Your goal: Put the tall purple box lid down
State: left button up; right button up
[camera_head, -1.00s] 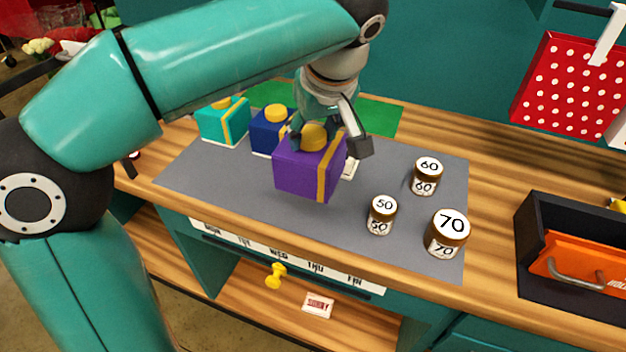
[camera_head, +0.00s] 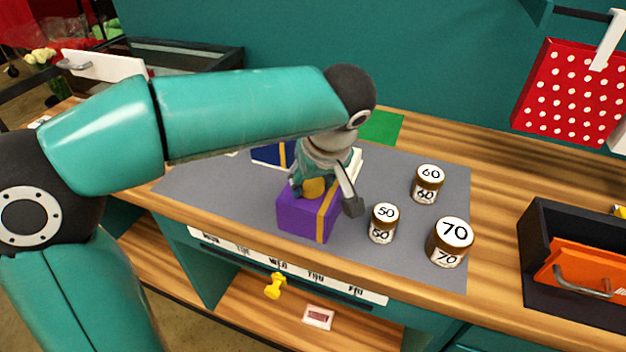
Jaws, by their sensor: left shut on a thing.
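The tall purple box lid (camera_head: 297,218) has a yellow stripe and a yellow knob (camera_head: 314,188) on top. It is upright over the front part of the grey mat (camera_head: 420,243), left of the jar marked 50. My left gripper (camera_head: 326,194) comes down from above and is shut on the knob. The lid is at or very close to the mat; I cannot tell whether its underside touches. My right gripper is not in view.
Jars marked 50 (camera_head: 382,223), 60 (camera_head: 427,184) and 70 (camera_head: 449,242) stand right of the lid. A blue box (camera_head: 268,154) behind it is partly hidden by my arm. A black tray (camera_head: 540,285) stands at the right. The mat's left part is clear.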

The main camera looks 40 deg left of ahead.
pick_arm(q)
jog(key=o, duration=1.1)
jog(key=shift+o, duration=0.2)
jog(key=shift+r, duration=0.1)
jog(key=p+v, duration=0.1)
jog(key=v, duration=1)
jog(key=shift+s+d+r+p, duration=0.15)
jog(key=shift+r+p, duration=0.2)
